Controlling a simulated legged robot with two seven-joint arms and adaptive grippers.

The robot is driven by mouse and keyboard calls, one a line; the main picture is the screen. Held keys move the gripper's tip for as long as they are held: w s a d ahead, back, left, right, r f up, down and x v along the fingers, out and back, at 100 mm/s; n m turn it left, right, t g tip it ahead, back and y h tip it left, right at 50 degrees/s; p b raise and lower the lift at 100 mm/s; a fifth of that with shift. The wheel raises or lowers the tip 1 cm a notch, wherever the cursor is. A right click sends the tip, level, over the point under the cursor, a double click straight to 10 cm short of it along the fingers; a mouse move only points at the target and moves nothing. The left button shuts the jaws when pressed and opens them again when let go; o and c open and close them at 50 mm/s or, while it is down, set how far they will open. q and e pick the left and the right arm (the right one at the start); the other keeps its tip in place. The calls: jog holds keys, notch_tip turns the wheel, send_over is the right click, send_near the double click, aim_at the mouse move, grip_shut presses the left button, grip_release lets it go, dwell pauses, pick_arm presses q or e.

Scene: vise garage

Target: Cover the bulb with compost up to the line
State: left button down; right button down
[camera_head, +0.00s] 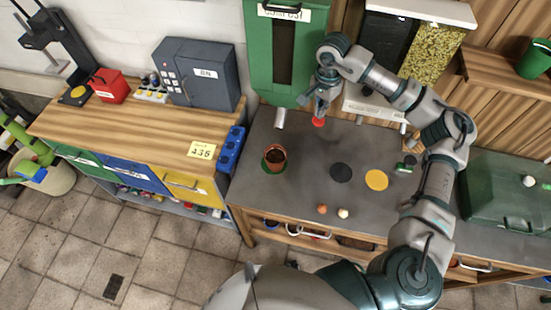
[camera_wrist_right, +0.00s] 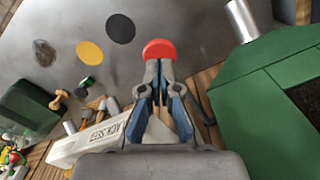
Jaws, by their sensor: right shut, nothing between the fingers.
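A terracotta pot (camera_head: 274,158) stands on a green disc on the grey bench. Its inside is dark; I cannot make out a bulb, the line or the fill level. The green compost dispenser (camera_head: 300,68) stands at the back, with a metal spout (camera_head: 280,118) low on its front, behind the pot. My right gripper (camera_head: 317,112) is shut and empty, right of the spout. In the right wrist view its fingertips (camera_wrist_right: 158,66) point at a round red piece (camera_wrist_right: 160,48), touching or just short of it. My left gripper is out of view.
A black disc (camera_head: 341,172) and a yellow disc (camera_head: 376,180) lie right of the pot. Two small round things (camera_head: 322,209) sit near the front edge. A machine with a yellow-grained window (camera_head: 430,60) stands behind my right arm. A green case (camera_head: 500,190) is at right.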

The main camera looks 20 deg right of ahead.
notch_tip(320, 180, up, 6)
jog(key=p, duration=0.4)
dwell(0.5)
